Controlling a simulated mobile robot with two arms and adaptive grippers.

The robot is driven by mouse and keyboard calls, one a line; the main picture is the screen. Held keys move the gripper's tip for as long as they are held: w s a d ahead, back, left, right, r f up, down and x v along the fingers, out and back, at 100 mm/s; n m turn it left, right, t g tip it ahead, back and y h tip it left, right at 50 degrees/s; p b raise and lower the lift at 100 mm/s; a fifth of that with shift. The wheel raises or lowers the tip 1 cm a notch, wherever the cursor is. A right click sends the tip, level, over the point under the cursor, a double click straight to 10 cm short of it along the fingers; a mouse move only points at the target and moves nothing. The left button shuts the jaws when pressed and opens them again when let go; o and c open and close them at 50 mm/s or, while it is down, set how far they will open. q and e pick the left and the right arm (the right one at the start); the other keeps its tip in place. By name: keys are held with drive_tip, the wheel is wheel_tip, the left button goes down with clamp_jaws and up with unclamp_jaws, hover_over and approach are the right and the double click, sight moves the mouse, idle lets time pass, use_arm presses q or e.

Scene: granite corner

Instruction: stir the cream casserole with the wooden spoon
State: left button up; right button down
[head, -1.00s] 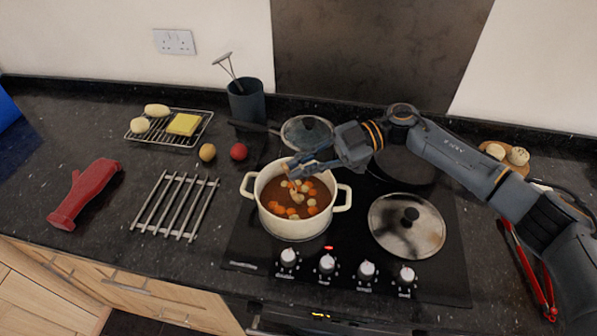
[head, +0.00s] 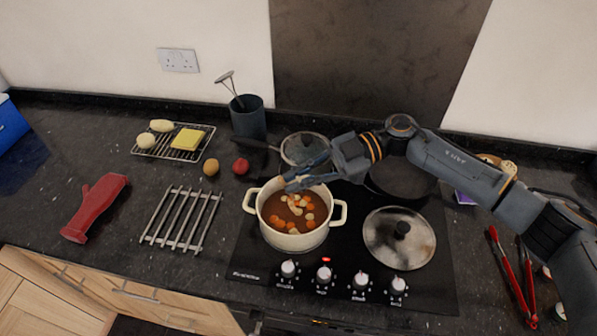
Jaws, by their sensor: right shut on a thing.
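The cream casserole (head: 296,241) stands on the hob, uncovered, with two side handles. It holds brown stew with orange and pale chunks. My right gripper (head: 288,183) is over the casserole's back rim, shut on the wooden spoon (head: 294,204). Only a small tan part of the spoon shows, dipping into the stew near the middle; its handle is mostly hidden by the fingers. My left gripper is not in view.
A steel lid (head: 400,238) lies right of the casserole.

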sight(282, 178)
drive_tip(key=r, duration=0.1)
drive_tip(key=s+r, duration=0.1)
drive_tip(key=r+p, duration=0.1)
drive_tip(key=r, duration=0.1)
drive_tip(key=shift+s+a, duration=0.15)
drive_tip(key=shift+s, duration=0.2)
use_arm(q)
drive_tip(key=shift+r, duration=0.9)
use_arm(e)
drive_tip(key=shift+r, duration=2.55)
